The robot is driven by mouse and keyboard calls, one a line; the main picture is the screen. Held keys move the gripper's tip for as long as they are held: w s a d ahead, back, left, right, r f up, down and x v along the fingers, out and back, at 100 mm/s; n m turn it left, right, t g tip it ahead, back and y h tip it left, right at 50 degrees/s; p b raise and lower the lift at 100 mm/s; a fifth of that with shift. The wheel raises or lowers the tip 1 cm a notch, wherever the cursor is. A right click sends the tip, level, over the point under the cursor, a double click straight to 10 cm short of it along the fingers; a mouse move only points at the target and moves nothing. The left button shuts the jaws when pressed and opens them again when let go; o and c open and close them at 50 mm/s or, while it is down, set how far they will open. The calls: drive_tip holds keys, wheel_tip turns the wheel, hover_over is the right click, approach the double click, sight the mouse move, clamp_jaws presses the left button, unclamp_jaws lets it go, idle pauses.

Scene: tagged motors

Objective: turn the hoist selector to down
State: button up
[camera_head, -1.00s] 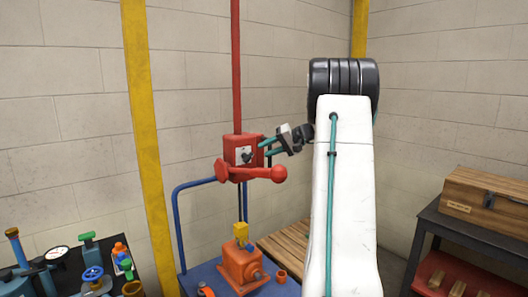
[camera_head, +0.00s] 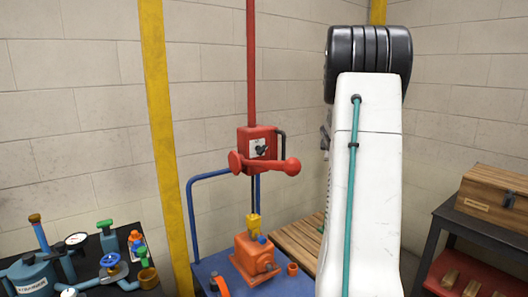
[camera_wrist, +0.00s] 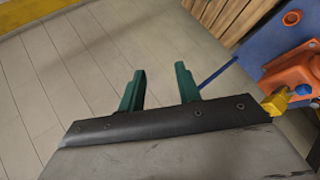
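The red hoist (camera_head: 243,140) hangs on a red vertical pole in the head view. Its selector (camera_head: 261,149) is a small black knob on a white plate on the front face; I cannot read its setting. Below it a dark line runs down to a yellow piece (camera_head: 254,223) on top of an orange motor (camera_head: 254,258). In the wrist view my gripper (camera_wrist: 160,88) is open, its two green fingers apart with nothing between them. In the head view my white arm mostly hides the gripper. The selector is not in the wrist view.
The motor stands on a blue platform (camera_head: 225,268) beside wooden slats (camera_head: 300,236). A black table (camera_head: 126,268) with valves and gauges is at left. A wooden box (camera_head: 492,196) sits on a dark shelf at right. A yellow post (camera_head: 158,110) rises left of the hoist.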

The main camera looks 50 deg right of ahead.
drive_tip(key=w+a+r+n+t, duration=0.4)
drive_tip(key=w+n+t, duration=0.15)
drive_tip(key=n, duration=0.25)
drive_tip(key=n+t+y, duration=0.5)
drive_tip(key=n+y, duration=0.6)
drive_tip(key=n, duration=0.2)
approach(265, 150)
drive_tip(key=r+x, duration=0.1)
drive_tip(key=x, duration=0.7)
drive_tip(key=f+x, duration=0.1)
drive_tip(key=x, duration=0.2)
drive_tip(key=shift+s, duration=0.15)
clamp_jaws()
